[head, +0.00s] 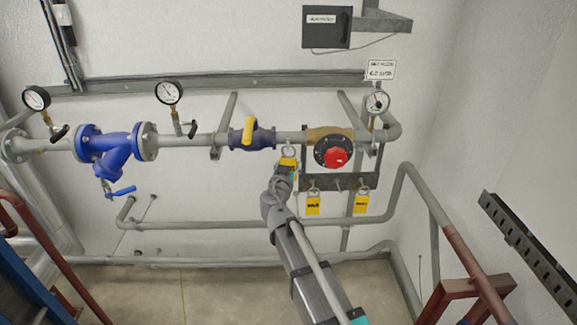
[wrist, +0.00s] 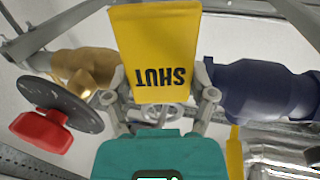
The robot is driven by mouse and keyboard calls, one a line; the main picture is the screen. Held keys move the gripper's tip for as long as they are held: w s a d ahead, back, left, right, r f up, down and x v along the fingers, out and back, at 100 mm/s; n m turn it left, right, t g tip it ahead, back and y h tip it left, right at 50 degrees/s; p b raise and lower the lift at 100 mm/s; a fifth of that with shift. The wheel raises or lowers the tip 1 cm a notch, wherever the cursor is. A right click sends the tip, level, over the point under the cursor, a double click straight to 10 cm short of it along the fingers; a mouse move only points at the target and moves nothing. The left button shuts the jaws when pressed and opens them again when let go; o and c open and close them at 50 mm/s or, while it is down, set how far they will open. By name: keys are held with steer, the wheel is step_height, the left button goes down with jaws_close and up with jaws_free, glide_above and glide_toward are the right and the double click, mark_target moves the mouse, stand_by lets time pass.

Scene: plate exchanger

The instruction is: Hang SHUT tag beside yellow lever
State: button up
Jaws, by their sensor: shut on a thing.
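My gripper (head: 286,172) is shut on a yellow SHUT tag (wrist: 155,50), with one finger on each side of it in the wrist view. Its lettering is upside down there. In the head view the tag (head: 289,163) is partly hidden by my gripper, and a ring shows at its top, just below the pipe. The yellow lever (head: 249,129) stands upright on the dark blue valve (head: 262,138), up and left of the tag. In the wrist view the lever (wrist: 234,152) is at lower right. I cannot tell whether the ring touches a hook.
A red knob (head: 336,157) on a black disc is just right of the tag. Below it, a dark rack (head: 340,183) carries two more yellow tags (head: 313,204) (head: 361,203) on hooks. A blue strainer (head: 110,147) and gauges are along the pipe. A lower grey pipe (head: 230,223) crosses behind my arm.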

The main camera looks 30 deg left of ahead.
stand_by(0.3)
steer(key=o, duration=1)
steer(key=v, duration=1.2)
steer(key=shift+d, duration=0.1)
